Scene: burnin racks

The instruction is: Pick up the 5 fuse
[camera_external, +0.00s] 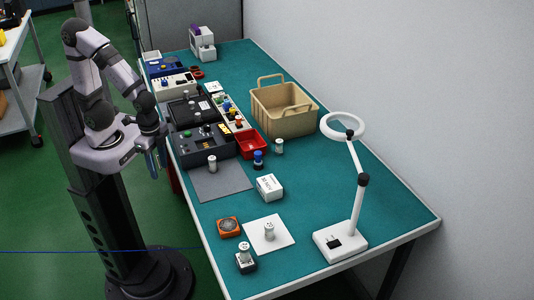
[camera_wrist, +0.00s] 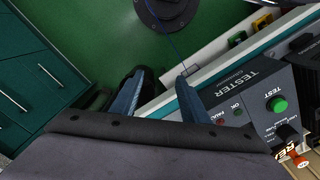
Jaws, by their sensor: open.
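Several small fuse-like cylinders stand on the teal bench. One grey-white cylinder (camera_external: 212,164) stands by the tester's front edge, another (camera_external: 278,147) right of the red bin, and one (camera_external: 269,231) on a white pad. Another (camera_external: 245,251) sits in a small block at the near edge. A blue-topped cylinder (camera_external: 258,159) stands beside the red bin. Their markings are too small to read, so I cannot tell which is the 5 fuse. My gripper (camera_external: 155,163) is open and empty beside the bench's left edge; its fingers also show in the wrist view (camera_wrist: 158,97).
The dark tester (camera_external: 191,147), with a green button in the wrist view (camera_wrist: 277,104), lies right of my gripper. A red bin (camera_external: 252,145), tan basket (camera_external: 282,124), white box (camera_external: 269,188) and magnifier lamp (camera_external: 340,240) occupy the bench. The grey mat (camera_external: 224,185) is mostly bare.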

